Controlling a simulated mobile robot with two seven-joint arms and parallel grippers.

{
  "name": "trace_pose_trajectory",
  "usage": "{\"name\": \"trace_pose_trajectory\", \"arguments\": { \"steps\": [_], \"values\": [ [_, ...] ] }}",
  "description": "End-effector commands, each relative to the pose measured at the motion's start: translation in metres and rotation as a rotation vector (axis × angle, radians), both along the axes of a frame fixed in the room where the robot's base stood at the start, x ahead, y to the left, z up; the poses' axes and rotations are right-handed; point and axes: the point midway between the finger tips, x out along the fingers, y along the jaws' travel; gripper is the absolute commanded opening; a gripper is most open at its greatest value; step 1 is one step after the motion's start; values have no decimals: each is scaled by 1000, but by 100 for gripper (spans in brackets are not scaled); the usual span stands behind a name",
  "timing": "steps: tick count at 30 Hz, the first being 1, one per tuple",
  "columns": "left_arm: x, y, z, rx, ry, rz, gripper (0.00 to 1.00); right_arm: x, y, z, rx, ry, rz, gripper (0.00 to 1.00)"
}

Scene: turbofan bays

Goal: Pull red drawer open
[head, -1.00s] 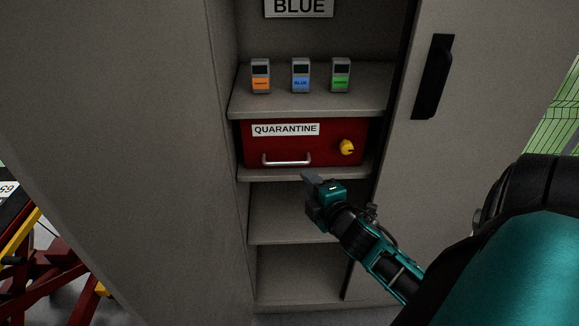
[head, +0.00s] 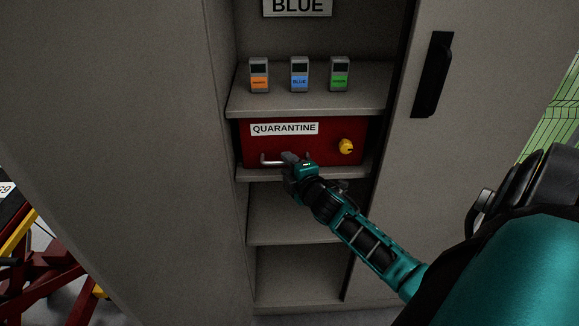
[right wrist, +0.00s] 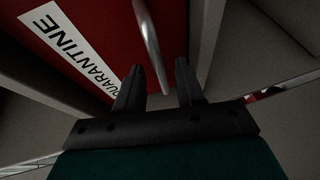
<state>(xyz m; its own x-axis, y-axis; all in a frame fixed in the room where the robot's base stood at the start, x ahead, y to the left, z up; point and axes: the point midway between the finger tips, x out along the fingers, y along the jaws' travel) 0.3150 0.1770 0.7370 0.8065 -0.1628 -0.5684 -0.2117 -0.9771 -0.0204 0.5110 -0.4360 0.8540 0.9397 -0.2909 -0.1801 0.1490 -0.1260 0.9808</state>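The red drawer (head: 330,137) with a QUARANTINE label sits shut on a shelf of the grey cabinet. Its silver bar handle (head: 268,160) runs along the lower left of its face, and a yellow knob (head: 346,146) is at the right. My right gripper (head: 289,160) is in front of the handle's right part and hides some of it. In the right wrist view, my right gripper (right wrist: 160,80) is open, its two fingers apart. The handle (right wrist: 151,45) reaches down toward the gap between the fingertips. I cannot tell whether they touch. My left gripper is not in view.
Orange (head: 259,75), blue (head: 299,75) and green (head: 339,75) labelled devices stand on the shelf above. Open shelves below look empty. A cabinet door with a black handle (head: 432,75) is at the right. A grey panel (head: 120,130) fills the left.

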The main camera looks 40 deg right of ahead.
Motion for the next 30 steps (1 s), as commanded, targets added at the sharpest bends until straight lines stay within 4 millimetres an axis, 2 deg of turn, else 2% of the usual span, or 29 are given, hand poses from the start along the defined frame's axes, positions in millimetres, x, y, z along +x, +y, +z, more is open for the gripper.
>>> {"name": "trace_pose_trajectory", "arguments": {
  "steps": [2,12,30],
  "values": [
    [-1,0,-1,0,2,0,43,0,0,0,0,0,0,32],
    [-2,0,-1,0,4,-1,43,0,0,0,0,0,0,0],
    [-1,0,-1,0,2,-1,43,0,1,0,0,0,0,0]
  ]
}}
